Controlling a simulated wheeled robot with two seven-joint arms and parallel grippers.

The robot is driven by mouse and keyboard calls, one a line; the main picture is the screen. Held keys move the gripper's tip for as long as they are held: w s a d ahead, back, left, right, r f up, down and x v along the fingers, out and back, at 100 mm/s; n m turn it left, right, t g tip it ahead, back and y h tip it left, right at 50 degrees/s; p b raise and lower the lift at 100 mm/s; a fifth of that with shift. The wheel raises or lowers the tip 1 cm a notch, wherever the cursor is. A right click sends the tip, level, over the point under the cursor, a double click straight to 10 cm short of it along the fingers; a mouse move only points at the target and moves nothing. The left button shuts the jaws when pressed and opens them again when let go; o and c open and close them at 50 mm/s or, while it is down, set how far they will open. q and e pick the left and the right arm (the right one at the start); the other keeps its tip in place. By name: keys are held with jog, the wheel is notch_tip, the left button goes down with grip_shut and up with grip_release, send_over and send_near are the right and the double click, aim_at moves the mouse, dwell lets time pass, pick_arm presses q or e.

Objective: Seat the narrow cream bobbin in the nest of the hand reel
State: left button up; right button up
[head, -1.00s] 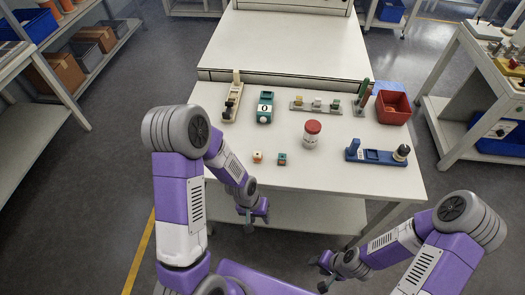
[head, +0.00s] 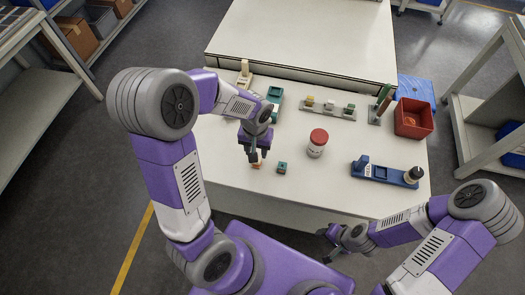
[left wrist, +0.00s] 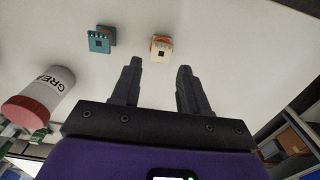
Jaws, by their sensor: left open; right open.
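A small cream block with orange on it (head: 257,165), which looks like the narrow cream bobbin, lies near the table's front edge. In the left wrist view the cream bobbin (left wrist: 161,48) is beyond the fingertips, slightly left of the middle of the gap. My left gripper (head: 252,157) is open and empty above it and partly covers it in the head view. A blue base (head: 380,172) with an upright post, a square recess and a dark knob stands at the front right; it may be the hand reel. My right gripper (head: 327,243) is open and empty, off the front edge.
A teal block (head: 282,168) sits right of the bobbin. A red-capped jar (head: 317,145) stands mid-table. Behind are a teal device (head: 274,94), a rack of small parts (head: 327,110) and a red bin (head: 413,118). Clear table lies between jar and blue base.

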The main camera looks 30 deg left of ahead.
pick_arm(q)
notch_tip(320, 180, down, 7)
jog(key=shift+a+b, duration=0.15)
jog(key=shift+b, duration=0.8)
jog(key=shift+c, duration=0.3)
jog(key=c, duration=0.7)
